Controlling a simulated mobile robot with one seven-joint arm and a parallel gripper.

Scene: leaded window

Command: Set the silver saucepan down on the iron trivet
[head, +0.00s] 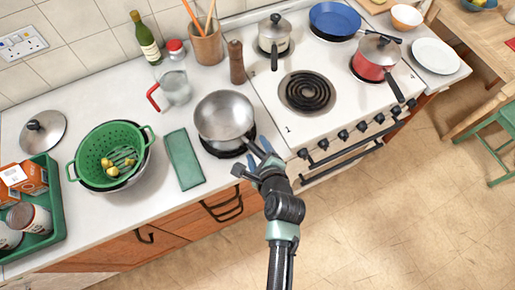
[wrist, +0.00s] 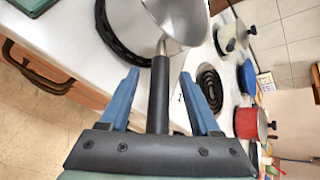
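The silver saucepan (head: 224,113) is upright on the counter left of the stove, over the black iron trivet (head: 222,152). The trivet's dark ring shows below the pan's near side, and in the wrist view (wrist: 108,38) it curves around the pan's base. The pan looks seated on it, though most of the contact is hidden. The saucepan's dark handle (wrist: 160,95) points back towards my gripper (head: 258,151). In the wrist view, the blue fingers of my gripper (wrist: 160,74) stand apart on both sides of the handle, with a visible gap on each side.
A green cloth (head: 185,159) lies left of the saucepan. A glass jug (head: 175,88) and a pepper mill (head: 236,62) stand behind it. The stove (head: 335,104) is close on the right, with a bare coil burner (head: 307,91). A green colander (head: 110,155) is farther left.

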